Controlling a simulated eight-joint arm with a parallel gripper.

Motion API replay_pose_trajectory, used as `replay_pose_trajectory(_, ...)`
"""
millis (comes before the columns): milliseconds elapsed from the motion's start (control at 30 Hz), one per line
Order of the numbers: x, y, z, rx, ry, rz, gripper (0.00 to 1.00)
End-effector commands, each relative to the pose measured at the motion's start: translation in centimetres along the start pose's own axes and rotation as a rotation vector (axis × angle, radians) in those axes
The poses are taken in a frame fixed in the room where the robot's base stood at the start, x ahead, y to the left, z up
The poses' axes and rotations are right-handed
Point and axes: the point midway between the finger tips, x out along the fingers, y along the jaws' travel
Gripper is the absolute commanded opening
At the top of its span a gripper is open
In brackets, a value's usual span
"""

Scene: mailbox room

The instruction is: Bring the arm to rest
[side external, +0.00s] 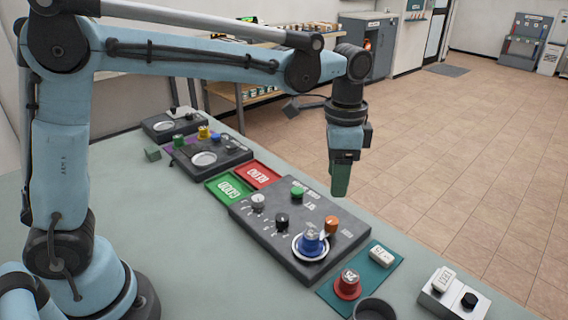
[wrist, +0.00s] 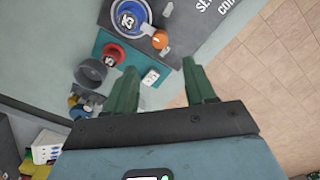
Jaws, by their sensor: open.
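My gripper (side external: 340,178) hangs from the end of my raised arm, above the far edge of the table near the dark grey control panel (side external: 262,232). In the wrist view my gripper (wrist: 160,88) shows two green fingers spread apart with nothing between them. A blue piece (side external: 311,240) sits on a round white plate on the panel. A red piece (side external: 347,284) stands on the teal mat (side external: 327,291), apart from my gripper.
Green and red trays (side external: 257,174) lie behind the panel. A dark round bowl (side external: 374,310) and a switch box (side external: 452,296) are at the front right. A white box (side external: 381,255) lies on the mat. Open tiled floor (side external: 460,150) lies beyond the table.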

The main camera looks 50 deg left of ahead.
Motion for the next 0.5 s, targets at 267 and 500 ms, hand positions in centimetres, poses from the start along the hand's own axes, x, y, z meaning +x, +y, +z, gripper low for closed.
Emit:
replay_pose_trajectory(267,-1.32,0.02,0.03,0.000,0.000,0.000,0.55)
replay_pose_trajectory(500,-1.30,0.01,0.03,0.000,0.000,0.000,0.55)
